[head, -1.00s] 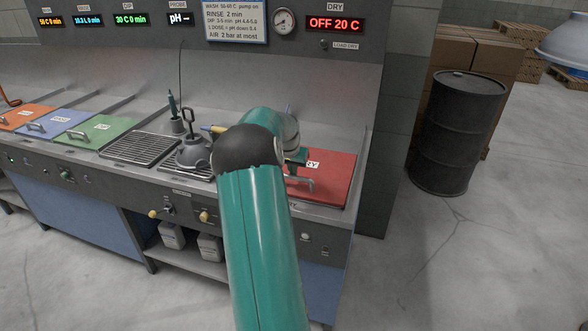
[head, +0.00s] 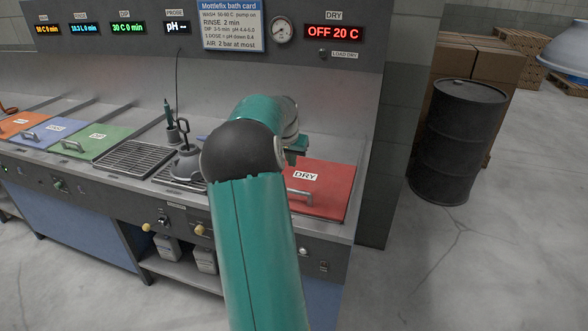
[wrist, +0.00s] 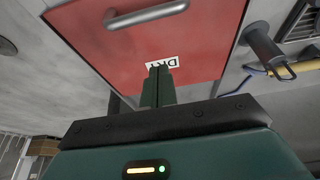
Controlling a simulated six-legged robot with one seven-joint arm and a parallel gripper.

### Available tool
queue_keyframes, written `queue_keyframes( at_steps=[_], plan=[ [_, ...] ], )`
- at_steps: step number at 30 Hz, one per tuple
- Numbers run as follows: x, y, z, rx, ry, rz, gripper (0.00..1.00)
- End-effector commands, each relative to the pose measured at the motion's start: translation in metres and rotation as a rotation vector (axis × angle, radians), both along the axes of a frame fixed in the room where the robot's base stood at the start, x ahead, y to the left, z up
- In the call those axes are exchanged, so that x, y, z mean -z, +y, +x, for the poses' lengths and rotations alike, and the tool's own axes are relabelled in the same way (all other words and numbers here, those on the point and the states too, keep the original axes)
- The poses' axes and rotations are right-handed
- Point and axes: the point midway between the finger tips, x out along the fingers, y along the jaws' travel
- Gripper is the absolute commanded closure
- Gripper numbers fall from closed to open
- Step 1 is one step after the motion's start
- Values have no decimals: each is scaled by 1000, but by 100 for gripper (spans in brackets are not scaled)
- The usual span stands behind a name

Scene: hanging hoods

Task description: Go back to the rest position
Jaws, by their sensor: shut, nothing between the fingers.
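My gripper (wrist: 158,84) is shut and empty in the wrist view, its fingers together in front of the red DRY lid (wrist: 205,50). The lid lies closed, and its metal handle (wrist: 146,15) is at the top of the wrist view. In the head view the red lid (head: 325,191) is at the right end of the counter. My teal arm fills the middle there and hides part of the counter. My gripper shows only partly, behind the arm's upper bend, above the lid's left side.
The grey kettle-like vessel (head: 184,165) stands left of my arm, beside a drain grille (head: 133,158). Green (head: 98,141), blue (head: 57,130) and orange lids lie further left. A black drum (head: 458,140) stands on the floor at right. The floor right of the counter is open.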

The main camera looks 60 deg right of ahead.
Motion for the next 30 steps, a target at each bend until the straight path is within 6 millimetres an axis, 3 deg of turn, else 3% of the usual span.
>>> queue_keyframes(
  at_steps=[5,15,19,23,30],
  plan=[
    [-19,6,-2,2,0,-1,100],
    [-22,6,-1,1,0,0,100],
    [-31,23,11,-36,-16,5,100],
    [-52,75,37,-132,-51,20,100],
    [-91,212,78,-400,-110,49,100]
  ],
)
